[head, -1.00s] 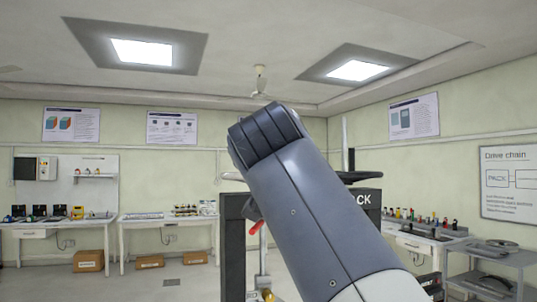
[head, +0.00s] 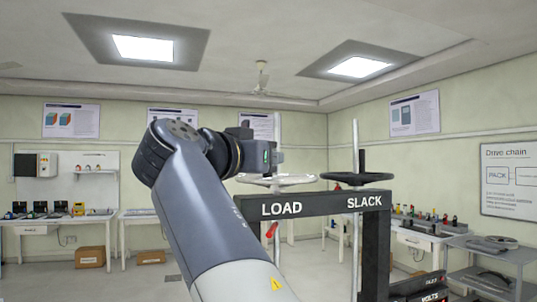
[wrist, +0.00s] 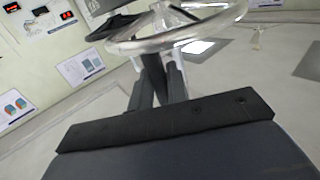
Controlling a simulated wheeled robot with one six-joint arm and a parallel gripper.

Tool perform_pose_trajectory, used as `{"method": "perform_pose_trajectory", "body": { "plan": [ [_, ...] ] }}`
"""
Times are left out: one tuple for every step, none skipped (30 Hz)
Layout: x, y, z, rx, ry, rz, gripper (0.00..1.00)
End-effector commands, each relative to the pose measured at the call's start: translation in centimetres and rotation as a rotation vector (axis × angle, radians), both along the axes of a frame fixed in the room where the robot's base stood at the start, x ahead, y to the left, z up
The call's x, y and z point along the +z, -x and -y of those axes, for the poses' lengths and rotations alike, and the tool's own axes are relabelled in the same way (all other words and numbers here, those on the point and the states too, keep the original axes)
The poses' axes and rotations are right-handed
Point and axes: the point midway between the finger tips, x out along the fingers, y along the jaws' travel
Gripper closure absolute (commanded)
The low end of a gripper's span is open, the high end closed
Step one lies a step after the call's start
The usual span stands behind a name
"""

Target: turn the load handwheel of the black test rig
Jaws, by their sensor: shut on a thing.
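The black test rig (head: 330,203) stands ahead, with LOAD and SLACK lettered on its top beam. The load handwheel (head: 296,179) is silver and sits above the LOAD lettering. In the wrist view its rim and spokes (wrist: 205,32) cross the top middle. My gripper (wrist: 163,68) is shut on the rim of this wheel; its two dark fingers reach up to it. In the head view the gripper body is at the wheel's left side, and the fingertips are hidden.
The black slack handwheel (head: 357,178) is close on the right, with an upright rod (head: 355,145) by it. A red part (head: 271,230) hangs under the beam. Meters (head: 422,290) stand at lower right. Benches (head: 415,238) line the walls.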

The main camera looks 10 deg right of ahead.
Motion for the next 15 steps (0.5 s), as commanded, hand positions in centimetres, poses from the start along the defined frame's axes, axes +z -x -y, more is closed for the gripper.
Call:
{"method": "perform_pose_trajectory", "body": {
  "plan": [
    [0.06, -0.07, -0.08, -0.004, 0.000, 0.000, 1.00],
    [0.05, -0.07, -0.08, -0.008, 0.000, 0.000, 1.00],
    [0.03, -0.07, -0.08, -0.011, 0.000, 0.000, 1.00],
    [0.02, -0.07, -0.08, -0.012, 0.000, 0.000, 1.00],
    [0.01, -0.08, -0.08, -0.014, 0.000, 0.000, 1.00],
    [0.00, -0.08, -0.08, -0.014, 0.000, 0.000, 1.00],
    [-0.01, -0.07, -0.07, -0.015, 0.000, 0.000, 1.00],
    [-0.01, -0.07, -0.07, -0.015, 0.000, 0.000, 1.00],
    [-0.02, -0.07, -0.07, -0.014, 0.000, 0.000, 1.00],
    [-0.02, -0.07, -0.07, -0.014, 0.000, 0.000, 1.00],
    [-0.02, -0.08, -0.06, -0.014, 0.001, -0.001, 1.00],
    [-0.03, -0.08, -0.06, -0.014, 0.001, -0.001, 1.00],
    [-0.03, -0.07, -0.06, -0.014, 0.001, -0.001, 1.00],
    [-0.03, -0.07, -0.06, -0.014, 0.001, -0.001, 1.00],
    [-0.03, -0.08, -0.06, -0.014, 0.001, -0.001, 0.82]
  ]
}}
